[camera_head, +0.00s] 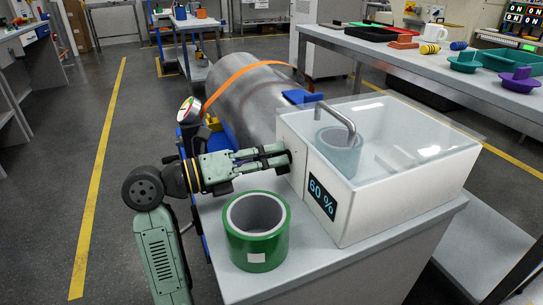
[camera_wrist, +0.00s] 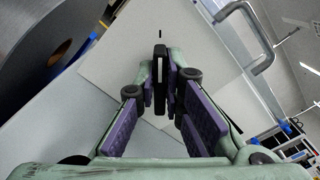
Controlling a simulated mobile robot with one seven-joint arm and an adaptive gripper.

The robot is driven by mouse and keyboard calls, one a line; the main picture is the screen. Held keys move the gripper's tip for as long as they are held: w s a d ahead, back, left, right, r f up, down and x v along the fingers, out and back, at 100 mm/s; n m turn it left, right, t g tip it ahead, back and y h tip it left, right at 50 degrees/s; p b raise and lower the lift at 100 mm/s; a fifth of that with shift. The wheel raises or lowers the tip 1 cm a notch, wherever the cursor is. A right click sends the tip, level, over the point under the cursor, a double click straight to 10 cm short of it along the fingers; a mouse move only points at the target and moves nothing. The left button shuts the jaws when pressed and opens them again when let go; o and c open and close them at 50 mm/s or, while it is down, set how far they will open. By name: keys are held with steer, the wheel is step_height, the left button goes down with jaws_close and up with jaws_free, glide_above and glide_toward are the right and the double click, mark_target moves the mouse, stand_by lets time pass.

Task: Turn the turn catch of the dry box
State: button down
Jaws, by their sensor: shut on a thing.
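The dry box (camera_head: 400,195) is white with a clear lid, a bent metal handle (camera_head: 335,115) and a display reading 60 %. It stands on a light worktop. My gripper (camera_head: 280,156) reaches from the left to the box's side wall. In the wrist view my gripper (camera_wrist: 162,90) is shut on the turn catch (camera_wrist: 160,75), a narrow dark piece with a pale line along it. The catch lies in line with a short black mark (camera_wrist: 160,33) on the white wall. In the head view the fingers largely hide the catch.
A green roll (camera_head: 257,230) stands on the worktop just below my gripper. A large grey cylinder (camera_head: 250,100) with an orange strap lies behind my gripper. A blue-grey ring (camera_head: 338,155) sits inside the box. A bench (camera_head: 440,70) with trays and a mug stands behind.

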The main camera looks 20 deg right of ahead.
steer(key=shift+f+m+b, duration=0.1)
steer(key=shift+m+b, duration=0.2)
steer(key=shift+b, duration=0.2)
steer(key=shift+f+m+b, duration=0.1)
steer(key=shift+m+b, duration=0.5)
steer(key=shift+b, duration=0.05)
steer(key=m+b, duration=0.2)
steer(key=b, duration=0.1)
steer(key=shift+s+m, duration=0.1)
steer(key=shift+m, duration=0.2)
steer(key=m+b, duration=0.4)
steer(key=shift+s+b, duration=0.1)
steer(key=shift+b, duration=0.3)
steer(key=m+b, duration=0.4)
steer(key=m, duration=0.1)
steer(key=shift+s, duration=0.15)
steer(key=shift+s+m+b, duration=0.15)
steer(key=shift+m+b, duration=1.5)
steer(key=shift+m, duration=0.55)
steer(key=shift+r, duration=0.2)
steer(key=c, duration=1.7)
jaws_free()
